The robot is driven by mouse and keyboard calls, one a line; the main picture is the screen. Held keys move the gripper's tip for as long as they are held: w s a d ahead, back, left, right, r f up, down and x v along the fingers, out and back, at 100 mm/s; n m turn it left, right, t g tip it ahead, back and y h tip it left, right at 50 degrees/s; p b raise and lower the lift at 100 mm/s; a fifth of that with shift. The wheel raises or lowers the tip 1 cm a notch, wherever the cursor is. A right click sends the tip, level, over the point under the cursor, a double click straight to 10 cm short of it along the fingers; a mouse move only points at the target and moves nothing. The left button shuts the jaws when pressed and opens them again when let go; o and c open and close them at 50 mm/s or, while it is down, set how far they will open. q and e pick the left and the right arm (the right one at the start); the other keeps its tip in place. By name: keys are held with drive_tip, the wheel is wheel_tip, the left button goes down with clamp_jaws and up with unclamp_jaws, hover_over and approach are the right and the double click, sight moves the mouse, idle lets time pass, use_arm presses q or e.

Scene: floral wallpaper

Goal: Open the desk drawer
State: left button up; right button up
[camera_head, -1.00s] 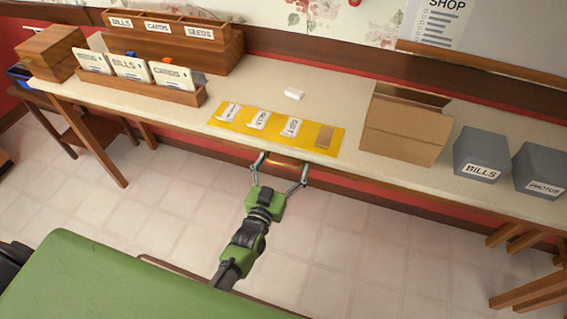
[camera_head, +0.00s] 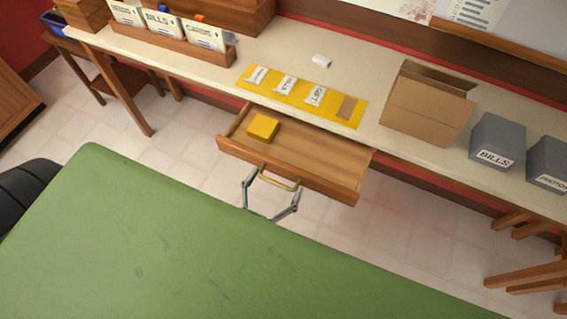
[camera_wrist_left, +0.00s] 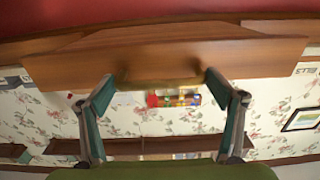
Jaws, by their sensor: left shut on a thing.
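The desk drawer (camera_head: 310,150) is pulled out from under the desk top, showing its wooden inside. A yellow block-shaped item (camera_head: 263,127) lies in its left part. The drawer's brass handle (camera_head: 281,179) is on its front face. My left gripper (camera_head: 277,181) is at the handle, one finger at each end of it, and is shut on it. The left wrist view shows the drawer front (camera_wrist_left: 170,50) close up, with the handle (camera_wrist_left: 160,84) between the fingers. The green surface hides most of my left arm. My right gripper is not in view.
On the desk top (camera_head: 350,65) are a yellow mat (camera_head: 268,89) with packets, a cardboard box (camera_head: 425,110), two grey boxes (camera_head: 497,142) and a wooden card holder (camera_head: 180,47). A green surface (camera_head: 200,240) fills the foreground. Tiled floor shows between.

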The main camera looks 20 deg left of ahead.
use_arm(q)
drive_tip(key=shift+s, duration=0.8)
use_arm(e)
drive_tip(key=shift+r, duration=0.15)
use_arm(q)
drive_tip(key=o, duration=1.6)
drive_tip(key=shift+c, duration=0.2)
drive_tip(key=s, duration=1.2)
drive_tip(key=shift+a, duration=0.2)
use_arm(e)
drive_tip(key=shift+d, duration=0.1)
